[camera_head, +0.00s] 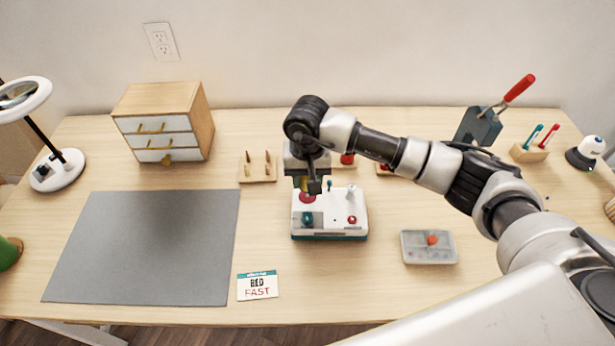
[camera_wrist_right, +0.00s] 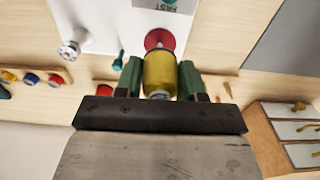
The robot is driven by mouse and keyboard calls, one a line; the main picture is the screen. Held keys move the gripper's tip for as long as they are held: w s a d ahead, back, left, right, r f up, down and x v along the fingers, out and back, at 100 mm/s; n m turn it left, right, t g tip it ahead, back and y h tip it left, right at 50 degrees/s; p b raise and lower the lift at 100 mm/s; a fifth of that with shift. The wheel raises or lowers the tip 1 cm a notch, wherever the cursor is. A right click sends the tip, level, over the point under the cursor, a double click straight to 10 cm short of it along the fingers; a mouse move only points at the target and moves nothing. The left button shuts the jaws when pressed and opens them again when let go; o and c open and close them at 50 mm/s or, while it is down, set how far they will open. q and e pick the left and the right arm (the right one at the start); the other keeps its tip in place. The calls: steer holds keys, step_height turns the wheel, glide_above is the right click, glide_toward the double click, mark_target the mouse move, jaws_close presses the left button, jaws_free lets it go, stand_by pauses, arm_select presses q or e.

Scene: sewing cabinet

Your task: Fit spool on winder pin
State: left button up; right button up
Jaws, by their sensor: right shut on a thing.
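The white winder (camera_head: 338,224) with a teal base stands on the table in front of me. A red disc (camera_head: 307,198) lies on its top left, and a teal lever and small knobs stand beside it. My right gripper (camera_head: 310,188) is over that disc. In the right wrist view it is shut on a yellow spool (camera_wrist_right: 160,74), held between its green fingers. The spool's far end overlaps the red disc (camera_wrist_right: 158,38) in that view. I cannot tell whether they touch; the winder pin is hidden behind the spool. My left gripper is not in view.
Red spools (camera_head: 347,159) stand behind the winder, and a wooden peg rack (camera_head: 258,167) is to its left. A card reading "RED FAST" (camera_head: 257,285) lies front left. A grey mat (camera_head: 145,250) lies left, a small tray (camera_head: 429,258) right, a drawer cabinet (camera_head: 165,120) back left.

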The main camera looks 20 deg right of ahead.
steer(key=shift+f+b, duration=0.35)
steer(key=shift+b, duration=0.65)
stand_by(1.4)
steer(key=shift+f+b, duration=1.5)
steer(key=shift+b, duration=0.45)
stand_by(2.2)
steer(key=o, duration=1)
step_height(320, 180, up, 11)
steer(key=shift+f+b, duration=0.1)
steer(key=shift+b, duration=0.25)
